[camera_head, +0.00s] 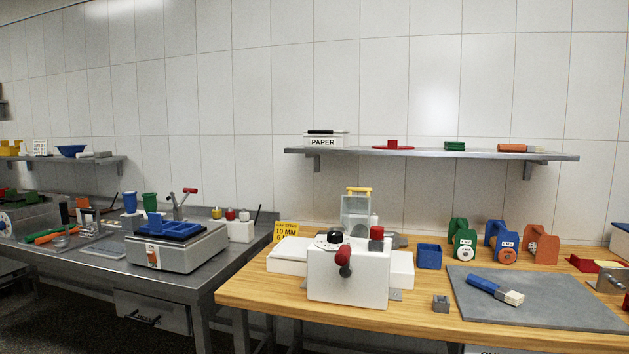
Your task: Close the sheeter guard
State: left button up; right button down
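The sheeter (347,280) is a white machine on the wooden table, with a black dial on top, a red-knobbed lever on its front and a red block at its top right. White side beds (287,256) extend from it left and right. The sheeter guard (356,212) is a clear greyish panel with a yellow handle (359,190) along its top edge. It stands raised and upright behind the dial; its lower part is hidden by the sheeter body. Neither of my grippers shows in the head view.
Right of the sheeter are a blue bin (429,256), a small grey block (441,304), several coloured roller stands (502,244) and a grey mat (540,300) with a blue-handled brush (495,290). A yellow sign (286,231) stands behind left. A wall shelf (430,153) hangs above.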

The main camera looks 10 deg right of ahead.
aim_at(347, 210)
jog(key=u, duration=0.75)
jog(key=i, duration=1.25)
jog(key=z, duration=0.45)
